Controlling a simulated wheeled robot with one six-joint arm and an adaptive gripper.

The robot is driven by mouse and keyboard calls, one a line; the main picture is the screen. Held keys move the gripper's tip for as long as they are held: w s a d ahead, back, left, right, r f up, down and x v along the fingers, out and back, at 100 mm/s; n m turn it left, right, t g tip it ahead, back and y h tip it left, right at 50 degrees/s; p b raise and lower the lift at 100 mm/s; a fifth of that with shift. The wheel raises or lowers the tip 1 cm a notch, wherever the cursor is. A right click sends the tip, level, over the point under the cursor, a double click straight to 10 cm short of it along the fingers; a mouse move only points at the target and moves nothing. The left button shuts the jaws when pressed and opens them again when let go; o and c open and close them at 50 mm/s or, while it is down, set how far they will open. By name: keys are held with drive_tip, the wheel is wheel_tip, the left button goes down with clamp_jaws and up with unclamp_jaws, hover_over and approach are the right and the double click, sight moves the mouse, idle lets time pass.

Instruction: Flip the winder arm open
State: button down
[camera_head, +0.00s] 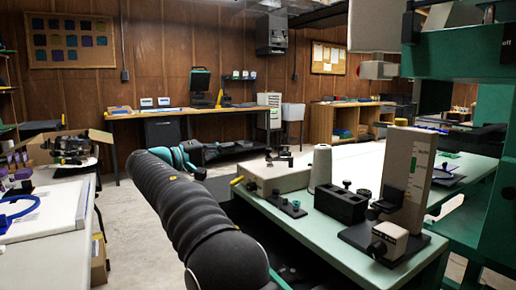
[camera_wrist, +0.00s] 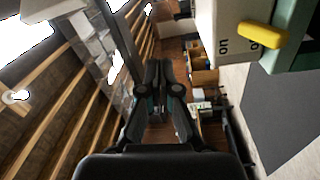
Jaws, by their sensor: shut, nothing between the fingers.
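A beige box (camera_head: 278,174) sits at the near left edge of the green-topped table, with a small yellow piece (camera_head: 237,181) on its left side. In the wrist view a yellow lever (camera_wrist: 263,36) sticks out from the pale box (camera_wrist: 230,28) at the upper right, beside dark lettering; it may be the winder arm, but I cannot tell surely. My gripper (camera_wrist: 163,68) is shut and empty, apart from the lever and to its left in that view. In the head view my gripper (camera_head: 197,173) is partly hidden by my arm, left of the box.
A white cone (camera_head: 320,167), a black block (camera_head: 340,204) and a tall grey gauge stand (camera_head: 403,175) share the green table (camera_head: 330,238). A green machine frame (camera_head: 490,150) rises at right. Open floor (camera_head: 135,225) lies left of the table.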

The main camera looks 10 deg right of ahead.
sight(279, 158)
drive_tip(key=shift+d, duration=0.1)
drive_tip(key=x, duration=0.9)
drive_tip(key=shift+s+d+f+b, duration=0.15)
drive_tip(key=shift+s+d+b, duration=0.15)
drive_tip(key=shift+s, duration=0.15)
drive_tip(key=shift+s+d+f+b, duration=0.15)
drive_tip(key=shift+s+b, duration=0.1)
drive_tip(key=shift+s, duration=0.2)
drive_tip(key=shift+s+f, duration=0.15)
drive_tip(key=shift+s, duration=0.7)
